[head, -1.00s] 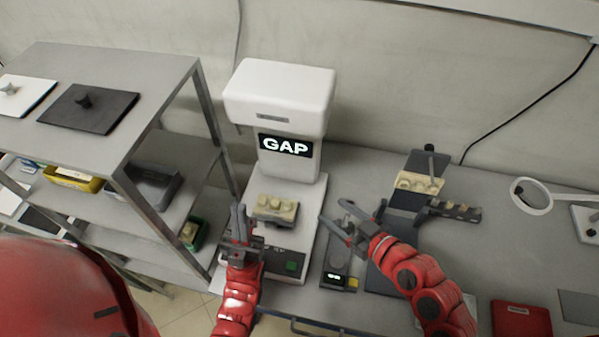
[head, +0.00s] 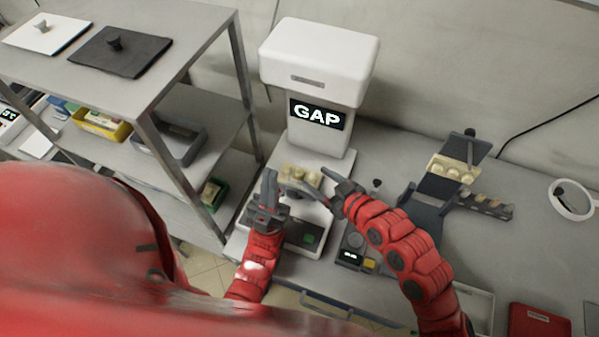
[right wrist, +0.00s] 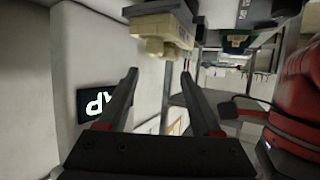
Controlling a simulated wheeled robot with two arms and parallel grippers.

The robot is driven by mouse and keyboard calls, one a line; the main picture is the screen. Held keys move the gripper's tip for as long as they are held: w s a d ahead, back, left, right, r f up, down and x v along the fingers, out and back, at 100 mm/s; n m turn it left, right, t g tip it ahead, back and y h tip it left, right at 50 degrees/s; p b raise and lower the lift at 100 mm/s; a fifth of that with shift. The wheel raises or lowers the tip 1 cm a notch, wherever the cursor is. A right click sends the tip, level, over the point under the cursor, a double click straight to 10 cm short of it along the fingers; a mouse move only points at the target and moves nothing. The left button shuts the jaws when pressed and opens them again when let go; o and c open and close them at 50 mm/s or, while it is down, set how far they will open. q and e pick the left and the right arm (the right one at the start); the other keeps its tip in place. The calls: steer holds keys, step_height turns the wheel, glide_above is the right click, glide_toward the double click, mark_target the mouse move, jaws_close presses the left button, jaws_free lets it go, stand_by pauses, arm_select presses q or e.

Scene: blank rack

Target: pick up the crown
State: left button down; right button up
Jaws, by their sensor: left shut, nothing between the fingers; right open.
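A cream dental model (head: 300,172) with rounded teeth sits on the base of the white machine, partly hidden by my right gripper. In the right wrist view the cream model (right wrist: 163,28) is ahead of the fingertips, with a tooth-like knob pointing toward them. I cannot tell the crown apart from the other teeth. My right gripper (head: 314,181) is open beside the model; in the right wrist view nothing shows between its fingers (right wrist: 160,76). My left gripper (head: 268,178) is shut and empty, fingers up, just left of the model.
The white machine (head: 318,65) reads "GAP". A grey shelf (head: 150,90) stands close on the left. Right of the machine are a small device with a yellow button (head: 370,265), a dark stand with another cream model (head: 452,169), a dark row block (head: 487,206) and a red box (head: 540,325).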

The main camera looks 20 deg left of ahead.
mark_target(300, 171)
steer(key=shift+w+a+f, duration=0.1)
steer(key=shift+a+f, duration=0.05)
steer(key=shift+a, duration=0.25)
steer(key=shift+w+a+f, duration=0.1)
steer(key=shift+a+f, duration=0.05)
steer(key=shift+a, duration=0.25)
steer(key=x, duration=0.3)
steer(key=shift+s+a+f, duration=0.2)
steer(key=shift+f, duration=0.05)
steer(key=shift+w+a+f, duration=0.2)
steer(key=shift+w+a, duration=0.1)
steer(key=shift+a, duration=0.05)
jaws_close()
